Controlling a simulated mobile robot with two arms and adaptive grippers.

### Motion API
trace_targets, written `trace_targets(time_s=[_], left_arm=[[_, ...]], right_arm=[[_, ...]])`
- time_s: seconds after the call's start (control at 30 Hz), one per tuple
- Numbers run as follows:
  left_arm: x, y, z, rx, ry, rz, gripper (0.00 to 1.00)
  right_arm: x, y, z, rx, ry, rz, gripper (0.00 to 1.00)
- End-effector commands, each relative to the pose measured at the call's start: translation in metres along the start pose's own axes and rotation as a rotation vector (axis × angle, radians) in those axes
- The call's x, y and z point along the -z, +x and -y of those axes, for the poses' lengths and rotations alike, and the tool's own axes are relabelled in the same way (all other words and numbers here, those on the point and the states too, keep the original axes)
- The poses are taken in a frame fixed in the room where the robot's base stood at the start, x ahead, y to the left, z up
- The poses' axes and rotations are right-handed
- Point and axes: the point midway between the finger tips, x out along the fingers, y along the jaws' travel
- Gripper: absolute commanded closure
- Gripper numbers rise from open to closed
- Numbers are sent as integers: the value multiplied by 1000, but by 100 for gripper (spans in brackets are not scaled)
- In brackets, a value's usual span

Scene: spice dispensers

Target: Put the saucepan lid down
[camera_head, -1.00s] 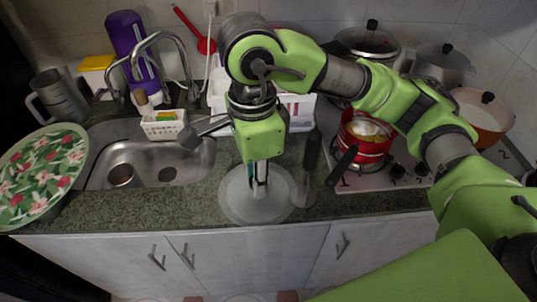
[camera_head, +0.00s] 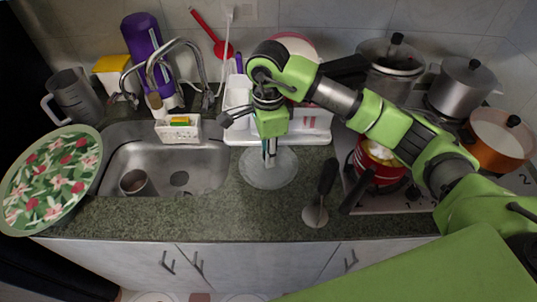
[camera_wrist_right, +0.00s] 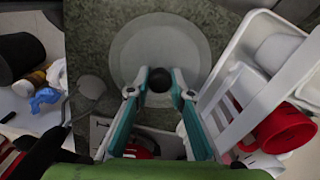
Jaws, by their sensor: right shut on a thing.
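The saucepan lid (camera_head: 262,177) is a pale, see-through round disc with a dark knob (camera_wrist_right: 159,79). It is over the green-grey counter, right of the sink and in front of the white dish rack. My right gripper (camera_head: 269,152) points down at the lid's middle. In the right wrist view its two fingers (camera_wrist_right: 159,88) are shut on the knob, and the lid's disc (camera_wrist_right: 133,47) lies flat beyond them. I cannot tell whether the lid touches the counter. My left gripper is not in view.
The dish rack (camera_head: 312,139) stands close behind the lid. A metal utensil with a dark handle (camera_head: 316,214) lies to the right. A red pot (camera_head: 366,177) sits on the stove, partly behind my arm. The sink (camera_head: 206,176) is left. Bare counter (camera_head: 220,222) lies in front.

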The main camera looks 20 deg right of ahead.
Motion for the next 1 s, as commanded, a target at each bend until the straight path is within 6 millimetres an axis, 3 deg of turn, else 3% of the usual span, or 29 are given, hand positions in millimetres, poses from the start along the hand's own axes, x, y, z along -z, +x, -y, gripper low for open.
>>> trace_targets(time_s=[0.2, 0.43, 0.87, 0.9, 0.93, 1.0], left_arm=[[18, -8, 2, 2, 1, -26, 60], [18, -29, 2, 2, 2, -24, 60], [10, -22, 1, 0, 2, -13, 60], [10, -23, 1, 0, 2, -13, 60], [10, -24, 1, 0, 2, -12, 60], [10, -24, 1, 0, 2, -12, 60]], right_arm=[[3, 14, 12, -2, 0, 2, 100], [3, 42, 14, -3, -1, 2, 100], [3, 53, 15, 1, -1, 2, 100], [3, 52, 15, 1, -1, 2, 74], [3, 51, 15, 1, -1, 2, 67], [3, 51, 15, 0, 0, 2, 63]])
